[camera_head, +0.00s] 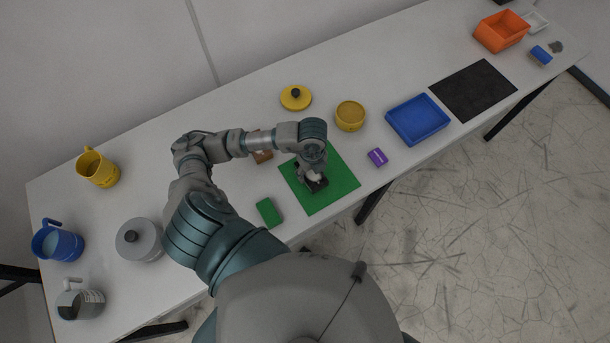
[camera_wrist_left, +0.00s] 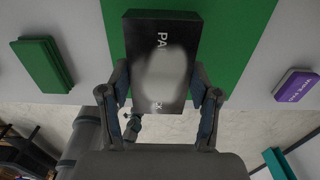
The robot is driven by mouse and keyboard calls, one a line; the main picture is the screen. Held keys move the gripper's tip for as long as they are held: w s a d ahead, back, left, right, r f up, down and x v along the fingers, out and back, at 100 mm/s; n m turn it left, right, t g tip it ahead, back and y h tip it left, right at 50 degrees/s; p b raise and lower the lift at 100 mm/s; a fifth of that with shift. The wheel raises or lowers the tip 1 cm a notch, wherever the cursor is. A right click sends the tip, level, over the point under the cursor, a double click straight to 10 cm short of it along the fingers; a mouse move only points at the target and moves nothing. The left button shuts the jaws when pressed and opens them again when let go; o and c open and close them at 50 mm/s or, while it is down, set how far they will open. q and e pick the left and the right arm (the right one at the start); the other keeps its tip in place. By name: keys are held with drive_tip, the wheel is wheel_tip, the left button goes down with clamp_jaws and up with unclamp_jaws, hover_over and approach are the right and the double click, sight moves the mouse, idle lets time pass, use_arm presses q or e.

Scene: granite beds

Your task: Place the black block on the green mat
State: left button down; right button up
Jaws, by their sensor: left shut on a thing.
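The black block (camera_wrist_left: 162,60) has pale lettering and a whitish blurred patch on its face in the left wrist view. It sits between the two fingers of my left gripper (camera_wrist_left: 160,112), which is shut on it. In the head view the black block (camera_head: 316,185) and my left gripper (camera_head: 312,176) are over the middle of the green mat (camera_head: 338,172). The green mat (camera_wrist_left: 232,30) also lies behind the block in the wrist view. I cannot tell whether the block touches the mat. My right gripper is not in view.
A green block (camera_head: 269,212) lies left of the mat, a purple block (camera_head: 377,157) right of it. A yellow container (camera_head: 350,115) and yellow lid (camera_head: 296,97) stand behind. A blue tray (camera_head: 418,119) and black mat (camera_head: 473,90) lie farther right. The table's front edge is close.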

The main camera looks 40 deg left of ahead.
sight(311, 176)
use_arm(q)
drive_tip(key=shift+w+a+f, duration=0.1)
drive_tip(key=shift+w, duration=0.15)
drive_tip(key=shift+f, duration=1.6)
drive_tip(key=shift+c, duration=1.2)
unclamp_jaws()
drive_tip(key=shift+s, duration=0.15)
wheel_tip(311, 176, up, 12)
drive_tip(key=shift+f, duration=0.1)
